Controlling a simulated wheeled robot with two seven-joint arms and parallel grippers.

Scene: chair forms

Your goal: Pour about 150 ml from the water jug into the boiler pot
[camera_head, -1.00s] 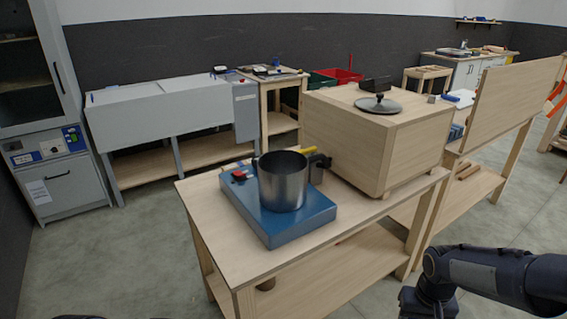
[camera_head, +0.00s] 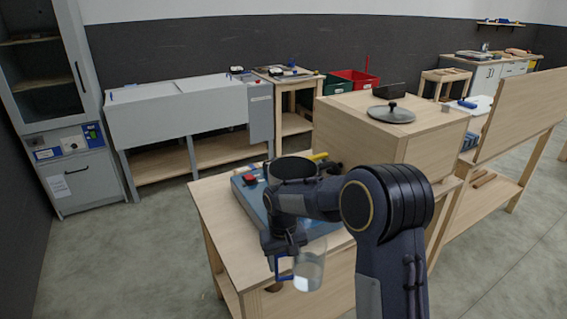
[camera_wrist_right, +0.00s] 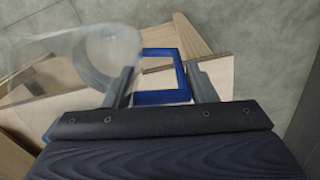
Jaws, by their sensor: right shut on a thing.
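The water jug (camera_head: 309,271) is clear with a blue handle. My right gripper (camera_head: 281,252) is shut on that handle and holds the jug upright beside the table's front edge, lower than the pot. In the right wrist view the jug (camera_wrist_right: 108,48) is left of the gripper (camera_wrist_right: 163,90), with the blue handle between the fingers. My left gripper is not in view.
The wooden table (camera_head: 214,215) carries the hot plate. A wooden box (camera_head: 357,137) with a round dark lid (camera_head: 391,114) stands behind it to the right. A grey bench (camera_head: 180,110) is at the back left. The floor at left is clear.

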